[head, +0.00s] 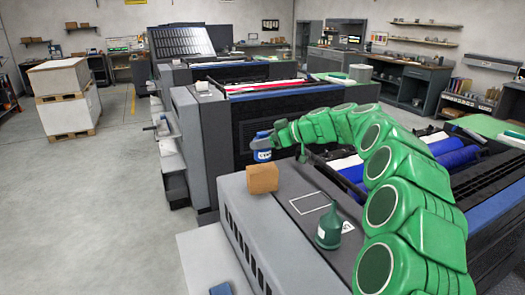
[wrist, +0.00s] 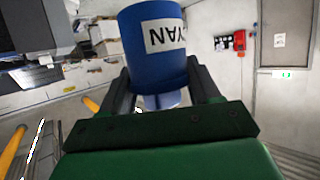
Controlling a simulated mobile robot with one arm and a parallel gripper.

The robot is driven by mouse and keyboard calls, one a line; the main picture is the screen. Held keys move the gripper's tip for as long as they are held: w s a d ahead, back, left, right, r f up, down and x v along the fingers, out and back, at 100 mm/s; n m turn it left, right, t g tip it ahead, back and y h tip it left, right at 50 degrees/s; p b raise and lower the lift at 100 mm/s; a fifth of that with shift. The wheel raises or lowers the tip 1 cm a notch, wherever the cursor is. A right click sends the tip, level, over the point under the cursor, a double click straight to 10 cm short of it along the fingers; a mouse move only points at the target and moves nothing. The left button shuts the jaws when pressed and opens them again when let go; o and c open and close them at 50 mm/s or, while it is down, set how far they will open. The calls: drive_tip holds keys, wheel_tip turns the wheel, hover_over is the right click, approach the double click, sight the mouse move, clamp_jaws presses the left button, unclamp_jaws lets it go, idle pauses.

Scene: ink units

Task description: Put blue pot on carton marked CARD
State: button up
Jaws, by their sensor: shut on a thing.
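The blue pot (head: 262,155) has a white label, and in the wrist view the pot (wrist: 150,32) shows part of its lettering, upside down. My gripper (head: 264,139) is shut on the pot, with a dark finger on each side in the wrist view (wrist: 163,82). A plain brown carton (head: 262,179) stands on the near grey machine's top, by its far left edge. I see no lettering on the carton's visible sides. The pot shows just above the carton's top in the picture. I cannot tell whether it is over the carton or behind it.
A dark green spouted can (head: 328,229) stands on the same machine top, beside a white outlined rectangle (head: 309,203). A blue object (head: 221,289) lies at the bottom edge. Another press (head: 205,140) stands behind. My green arm arches over the right side.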

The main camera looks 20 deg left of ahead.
drive_tip(key=shift+w+f, duration=0.1)
drive_tip(key=shift+w, duration=0.05)
drive_tip(key=shift+w+a+f, duration=0.1)
drive_tip(key=shift+a+f, duration=0.05)
drive_tip(key=shift+f, duration=1.6)
drive_tip(key=shift+f, duration=0.1)
drive_tip(key=o, duration=1.5)
drive_tip(key=v, duration=1.2)
